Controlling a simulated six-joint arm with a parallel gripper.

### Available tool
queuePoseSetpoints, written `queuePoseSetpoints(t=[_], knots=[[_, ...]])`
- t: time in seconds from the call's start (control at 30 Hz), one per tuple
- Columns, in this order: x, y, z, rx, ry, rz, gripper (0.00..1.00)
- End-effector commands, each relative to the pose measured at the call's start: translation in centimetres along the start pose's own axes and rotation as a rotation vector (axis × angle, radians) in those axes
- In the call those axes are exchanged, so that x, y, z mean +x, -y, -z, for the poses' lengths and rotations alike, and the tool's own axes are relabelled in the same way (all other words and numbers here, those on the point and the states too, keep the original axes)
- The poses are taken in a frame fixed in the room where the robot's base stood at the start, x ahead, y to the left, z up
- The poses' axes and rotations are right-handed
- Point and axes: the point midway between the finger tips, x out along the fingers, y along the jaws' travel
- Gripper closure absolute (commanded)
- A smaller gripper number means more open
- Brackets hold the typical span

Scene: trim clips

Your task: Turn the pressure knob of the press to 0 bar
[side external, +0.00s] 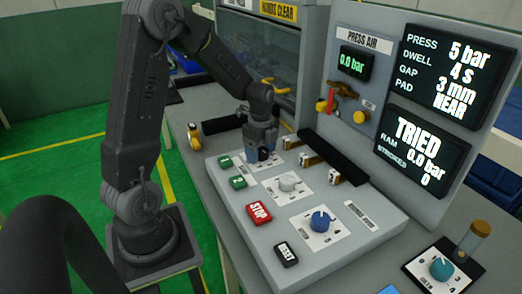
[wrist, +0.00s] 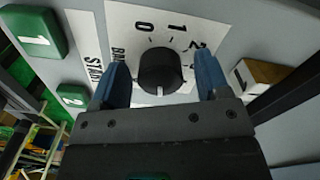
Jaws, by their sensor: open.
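The black pressure knob (wrist: 160,70) sits on a white dial plate (wrist: 124,18) with the marks 0, 1 and 2 visible and BAR at the side. Its white pointer line faces down in the wrist view, away from the 0; the mark there is hidden by my gripper. My gripper (wrist: 162,75) is open, one blue finger on each side of the knob, with gaps showing. In the side view my gripper (side external: 263,150) is low over the knob at the panel's back left. The air display (side external: 353,63) reads 0.0 bar.
Green buttons (wrist: 38,32) lie beside the knob. A white knob (side external: 289,181), a blue knob (side external: 320,221), red STOP (side external: 259,213) and black RESET (side external: 285,254) are on the panel. The screen (side external: 455,65) lists PRESS 5 bar.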

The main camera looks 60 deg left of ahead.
Motion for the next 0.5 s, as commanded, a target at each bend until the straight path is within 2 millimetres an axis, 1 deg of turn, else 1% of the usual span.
queuePoseSetpoints(t=[0.23,0.5], knots=[[0.05,-0.01,0.0,0.0,0.0,0.0,0.32],[0.02,-0.01,0.0,0.0,0.0,0.0,0.57]])
